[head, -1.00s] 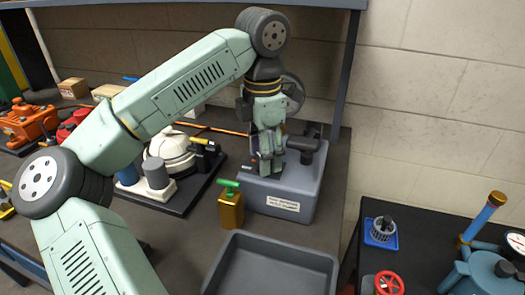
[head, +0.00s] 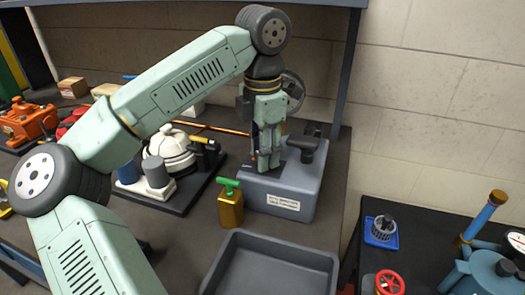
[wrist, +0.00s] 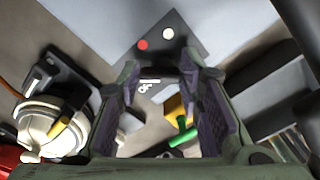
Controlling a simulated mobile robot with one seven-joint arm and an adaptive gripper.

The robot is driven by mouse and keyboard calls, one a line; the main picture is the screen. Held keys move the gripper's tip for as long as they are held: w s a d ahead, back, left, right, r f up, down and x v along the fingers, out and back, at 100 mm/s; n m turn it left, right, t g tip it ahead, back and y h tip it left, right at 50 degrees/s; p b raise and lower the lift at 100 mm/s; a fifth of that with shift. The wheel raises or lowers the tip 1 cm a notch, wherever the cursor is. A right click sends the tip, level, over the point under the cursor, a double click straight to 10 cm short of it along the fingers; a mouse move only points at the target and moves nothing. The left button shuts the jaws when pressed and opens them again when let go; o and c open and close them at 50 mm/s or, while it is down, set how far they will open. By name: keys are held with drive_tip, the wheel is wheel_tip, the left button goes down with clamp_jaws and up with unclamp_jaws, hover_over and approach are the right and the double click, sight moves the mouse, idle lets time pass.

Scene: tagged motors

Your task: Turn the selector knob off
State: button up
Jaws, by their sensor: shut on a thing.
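A grey box (head: 292,188) with a white label on its front stands on the bench. A dark selector plate (wrist: 190,48) on its top carries a red dot and a white dot, seen in the wrist view beyond the fingertips. My gripper (head: 266,166) points straight down at the box top, near the dark pipe. In the wrist view my gripper (wrist: 157,78) has its two fingers on either side of a small dark part with white marks, apparently the selector knob (wrist: 150,86). It is shut on this part. The fingers hide the knob in the head view, and I cannot tell its setting.
A dark pipe (head: 307,146) rises from the box close to my gripper. A yellow bottle with a green top (head: 230,209) stands in front left of the box. An empty grey tray (head: 265,270) is in front. A white-domed motor (head: 170,152) stands to the left.

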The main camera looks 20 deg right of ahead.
drive_tip(key=n+b, duration=0.2)
drive_tip(key=n, duration=0.2)
drive_tip(key=shift+a+f, duration=0.1)
drive_tip(key=shift+a, duration=0.05)
drive_tip(key=shift+n+b, duration=0.65)
drive_tip(key=shift+n, duration=1.45)
drive_tip(key=o, duration=1.2)
drive_tip(key=shift+c, duration=0.2)
wheel_tip(320, 180, up, 8)
drive_tip(key=shift+f, duration=0.15)
